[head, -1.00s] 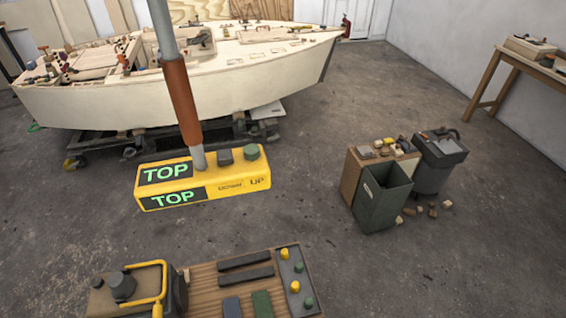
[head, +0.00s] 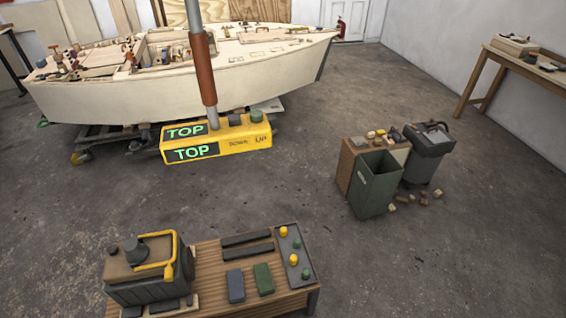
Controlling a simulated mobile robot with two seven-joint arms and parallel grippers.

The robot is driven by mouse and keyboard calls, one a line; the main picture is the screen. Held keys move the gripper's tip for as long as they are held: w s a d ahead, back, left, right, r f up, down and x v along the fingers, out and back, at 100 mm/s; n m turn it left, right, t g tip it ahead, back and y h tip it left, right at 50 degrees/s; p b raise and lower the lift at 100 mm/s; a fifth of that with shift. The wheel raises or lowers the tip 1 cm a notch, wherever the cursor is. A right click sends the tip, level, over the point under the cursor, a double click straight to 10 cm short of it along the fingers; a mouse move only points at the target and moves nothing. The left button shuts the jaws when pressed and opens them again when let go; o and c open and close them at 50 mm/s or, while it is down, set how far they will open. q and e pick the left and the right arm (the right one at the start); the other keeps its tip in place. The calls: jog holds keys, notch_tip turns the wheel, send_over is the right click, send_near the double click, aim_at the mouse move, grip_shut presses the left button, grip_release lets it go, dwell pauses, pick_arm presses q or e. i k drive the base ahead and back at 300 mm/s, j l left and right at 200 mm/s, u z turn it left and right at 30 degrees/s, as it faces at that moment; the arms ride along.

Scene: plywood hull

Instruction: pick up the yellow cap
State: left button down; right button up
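Two small yellow caps stand on a narrow grey tray (head: 289,246) at the right end of the low wooden bench in the head view. One yellow cap (head: 283,231) is at the tray's far end. The other yellow cap (head: 293,259) is nearer, between two green caps (head: 296,244) and (head: 305,274). I cannot tell which yellow cap the task means. Neither of my grippers shows in this view.
The bench (head: 212,262) also holds a grey-and-yellow machine (head: 150,272) and flat dark blocks. A yellow control box (head: 222,143) on a pole shows beyond it, before a boat hull (head: 180,95). A green bin (head: 375,188) stands right. Floor between is clear.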

aim_at(283, 232)
jog(key=i+l+u, duration=0.1)
jog(key=u, duration=0.15)
jog(key=i+l+u, duration=0.65)
jog(key=u, duration=0.15)
jog(key=i+l+u, duration=0.25)
jog(key=l+u, duration=0.25)
jog(key=l, duration=0.15)
jog(key=i+l+u, duration=0.15)
jog(key=l+u, duration=0.85)
jog(key=l, duration=0.25)
jog(key=k+l+u, duration=0.1)
jog(key=l+u, duration=0.4)
jog(key=l, duration=0.15)
jog(key=k+l+u, duration=0.2)
jog(key=l+u, duration=0.25)
jog(key=l, duration=0.2)
jog(key=k+l+u, duration=0.3)
jog(key=l+u, duration=0.2)
jog(key=l, duration=0.1)
